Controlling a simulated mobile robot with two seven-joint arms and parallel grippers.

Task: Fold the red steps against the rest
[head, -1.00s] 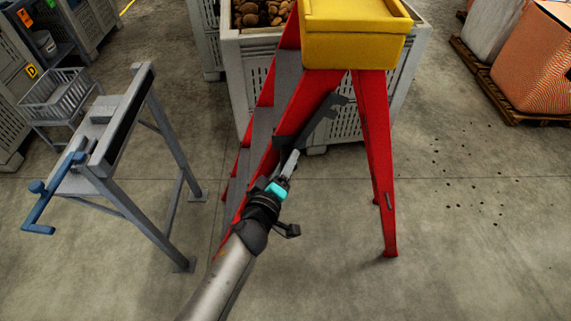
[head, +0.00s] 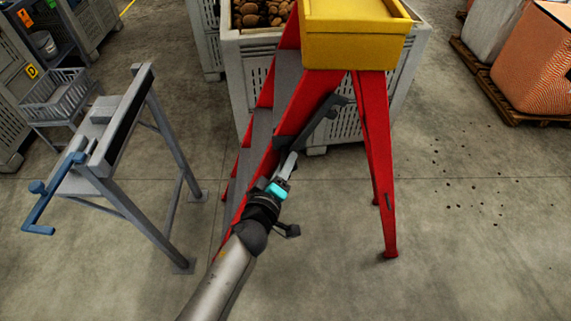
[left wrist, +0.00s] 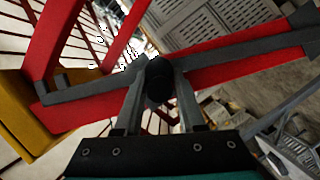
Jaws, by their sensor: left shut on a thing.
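The red steps (head: 374,150) stand with their legs spread apart, grey treads on the left side and a yellow top (head: 355,38). A dark grey bar (head: 312,118) lies along the near red side rail. My left gripper (head: 288,165) reaches up to the lower part of this bar. In the left wrist view, my left gripper (left wrist: 160,100) is shut on a dark rounded knob (left wrist: 158,78) in front of a red rail (left wrist: 240,58). The yellow part (left wrist: 22,125) shows at left there. My right gripper is not in view.
A grey bin (head: 240,75) of potatoes stands close behind the steps. A grey stand (head: 115,130) with a blue crank (head: 45,205) is at left. An orange-patterned sack (head: 535,60) sits on a pallet at right. The floor (head: 470,230) at front right is clear.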

